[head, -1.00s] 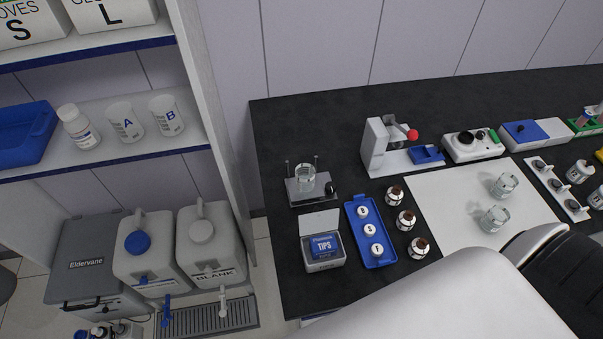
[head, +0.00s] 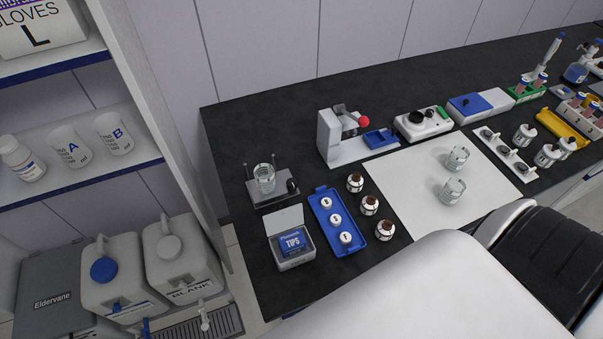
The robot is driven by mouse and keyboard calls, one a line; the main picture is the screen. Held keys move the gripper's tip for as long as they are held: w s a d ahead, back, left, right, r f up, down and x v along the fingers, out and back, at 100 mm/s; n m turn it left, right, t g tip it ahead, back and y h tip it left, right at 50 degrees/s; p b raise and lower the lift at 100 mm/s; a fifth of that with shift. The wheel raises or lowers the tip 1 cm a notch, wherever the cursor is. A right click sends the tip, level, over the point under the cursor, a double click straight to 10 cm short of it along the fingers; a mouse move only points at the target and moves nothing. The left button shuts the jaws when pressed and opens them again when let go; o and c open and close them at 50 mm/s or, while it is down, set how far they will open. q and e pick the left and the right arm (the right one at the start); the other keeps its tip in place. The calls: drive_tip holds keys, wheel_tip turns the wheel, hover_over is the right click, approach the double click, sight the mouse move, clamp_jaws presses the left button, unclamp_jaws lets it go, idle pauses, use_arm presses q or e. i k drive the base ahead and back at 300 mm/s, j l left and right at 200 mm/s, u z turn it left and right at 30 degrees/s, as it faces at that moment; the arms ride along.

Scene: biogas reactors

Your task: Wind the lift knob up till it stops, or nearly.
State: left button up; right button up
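A small grey lift stand (head: 258,198) with two thin upright rods is at the left end of the black bench. A clear glass beaker (head: 265,178) stands on it. A black knob (head: 292,186) is at its right side, and it looks like the lift knob. The stand's plate appears low, close to the bench top, but its exact height is hard to tell. Neither gripper is in view.
An open tips box (head: 291,248) and a blue tray (head: 330,246) with white-capped vials sit in front of the stand. Brown bottles (head: 369,205), a white mat (head: 425,168) with two beakers, and a red-knobbed press (head: 330,137) are to the right. Shelves (head: 140,165) stand left.

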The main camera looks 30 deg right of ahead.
sight(291, 183)
drive_tip(key=k+z, duration=0.1)
drive_tip(key=z, duration=0.75)
